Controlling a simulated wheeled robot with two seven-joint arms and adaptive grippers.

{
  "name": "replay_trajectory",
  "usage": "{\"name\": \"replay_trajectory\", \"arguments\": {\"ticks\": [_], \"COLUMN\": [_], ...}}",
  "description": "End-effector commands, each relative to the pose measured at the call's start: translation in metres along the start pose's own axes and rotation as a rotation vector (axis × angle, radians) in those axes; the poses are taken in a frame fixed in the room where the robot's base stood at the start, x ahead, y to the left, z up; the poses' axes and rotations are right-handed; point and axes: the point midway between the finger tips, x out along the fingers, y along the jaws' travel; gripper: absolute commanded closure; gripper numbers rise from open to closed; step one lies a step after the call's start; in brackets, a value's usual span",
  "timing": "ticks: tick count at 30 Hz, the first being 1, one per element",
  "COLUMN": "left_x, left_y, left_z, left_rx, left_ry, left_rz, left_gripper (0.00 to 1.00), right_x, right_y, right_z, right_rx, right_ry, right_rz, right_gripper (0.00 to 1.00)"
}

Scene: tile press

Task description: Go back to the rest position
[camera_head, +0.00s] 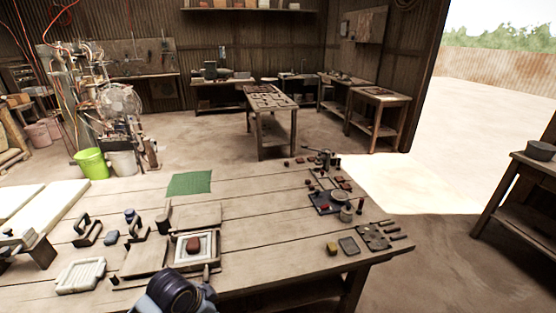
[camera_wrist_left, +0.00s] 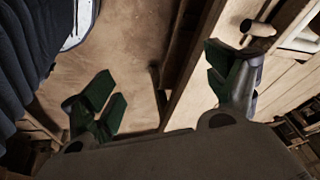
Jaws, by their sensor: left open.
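My left gripper (camera_wrist_left: 168,95) shows in the left wrist view with its two green-padded fingers wide apart and nothing between them. Bare floor lies behind the gap, and the wooden edge of a table or bench is at the right finger. In the head view I cannot make out the left gripper's fingers; only a dark blue part of my own arm shows at the bottom edge, in front of the workbench (camera_head: 265,225). My right gripper is in neither view.
On the bench, a reddish-brown lump (camera_head: 193,245) sits in a pale square frame, with a green mat (camera_head: 189,183) behind. Small tools and pieces crowd the right end. The bench's middle is mostly clear.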

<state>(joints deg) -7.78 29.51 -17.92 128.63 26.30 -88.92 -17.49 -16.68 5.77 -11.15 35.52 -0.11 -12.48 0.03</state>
Motion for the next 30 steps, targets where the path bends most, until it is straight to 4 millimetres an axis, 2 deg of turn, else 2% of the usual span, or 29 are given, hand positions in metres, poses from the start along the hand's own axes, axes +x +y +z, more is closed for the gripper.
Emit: {"name": "replay_trajectory", "arguments": {"ticks": [3,14,21,30], "left_x": [-0.001,-0.011,-0.019,-0.025], "left_y": [0.013,0.036,0.042,0.046], "left_z": [0.005,0.035,0.059,0.079], "left_rx": [-0.085,-0.364,-0.514,-0.624], "left_ry": [0.009,-0.001,-0.026,-0.051], "left_rz": [-0.008,-0.06,-0.1,-0.133], "left_gripper": [0.13,0.13,0.13,0.13], "right_x": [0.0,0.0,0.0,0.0], "right_y": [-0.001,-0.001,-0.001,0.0], "right_z": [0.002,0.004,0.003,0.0], "right_rx": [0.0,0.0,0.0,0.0], "right_ry": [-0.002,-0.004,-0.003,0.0], "right_rz": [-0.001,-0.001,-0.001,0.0], "right_gripper": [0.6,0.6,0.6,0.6]}}
